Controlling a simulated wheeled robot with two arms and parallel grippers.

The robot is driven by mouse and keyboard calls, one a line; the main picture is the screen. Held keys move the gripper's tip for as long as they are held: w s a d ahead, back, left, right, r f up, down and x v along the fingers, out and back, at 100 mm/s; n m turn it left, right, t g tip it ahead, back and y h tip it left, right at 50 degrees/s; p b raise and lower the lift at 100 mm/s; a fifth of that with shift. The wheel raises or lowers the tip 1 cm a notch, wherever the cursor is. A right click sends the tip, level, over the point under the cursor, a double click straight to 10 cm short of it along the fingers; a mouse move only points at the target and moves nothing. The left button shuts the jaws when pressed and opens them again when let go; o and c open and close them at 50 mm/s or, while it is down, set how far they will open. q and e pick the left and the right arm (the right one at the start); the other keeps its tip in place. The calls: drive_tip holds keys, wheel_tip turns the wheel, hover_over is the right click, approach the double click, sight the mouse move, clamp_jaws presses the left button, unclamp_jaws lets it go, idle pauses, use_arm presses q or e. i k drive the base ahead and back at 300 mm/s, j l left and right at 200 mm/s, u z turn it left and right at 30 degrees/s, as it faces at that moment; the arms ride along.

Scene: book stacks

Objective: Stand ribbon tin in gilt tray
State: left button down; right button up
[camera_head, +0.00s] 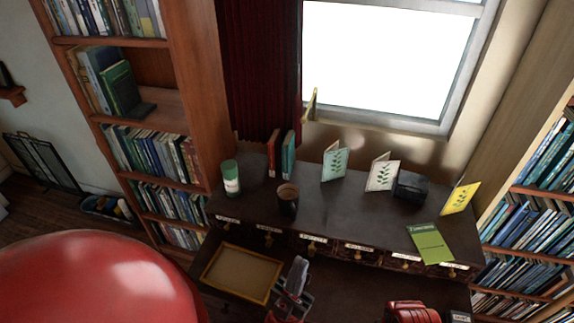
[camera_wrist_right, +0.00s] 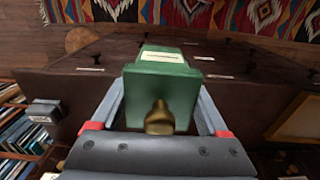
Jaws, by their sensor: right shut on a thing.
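A green box-shaped tin (camera_wrist_right: 165,84) with a pale label and a brass knob, which I take for the ribbon tin, fills the middle of the right wrist view. My right gripper (camera_wrist_right: 160,98) is shut on it, with a grey finger along each side. The tin does not show clearly in the head view. The gilt tray (camera_head: 209,265), a shallow gold-rimmed tray, is empty at the lower left of the desk in the head view. Its corner shows at the right of the wrist view (camera_wrist_right: 276,128). My left gripper (camera_head: 296,280) is just right of the tray; its opening is unclear.
The desk's raised back shelf (camera_head: 330,219) holds a green-and-white canister (camera_head: 231,178), a brown mug (camera_head: 288,199), upright books (camera_head: 288,155), several cards, a black box (camera_head: 411,187) and a green booklet (camera_head: 430,244). Bookcases flank the desk. A red rounded shape fills the lower left.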

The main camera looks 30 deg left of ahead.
sight(242, 273)
drive_tip(key=k+j+u, duration=0.15)
drive_tip(key=j+u, duration=0.15)
drive_tip(key=j, duration=0.35)
drive_tip(key=j+u, duration=0.3)
drive_tip(key=j, duration=0.35)
drive_tip(key=k, duration=0.05)
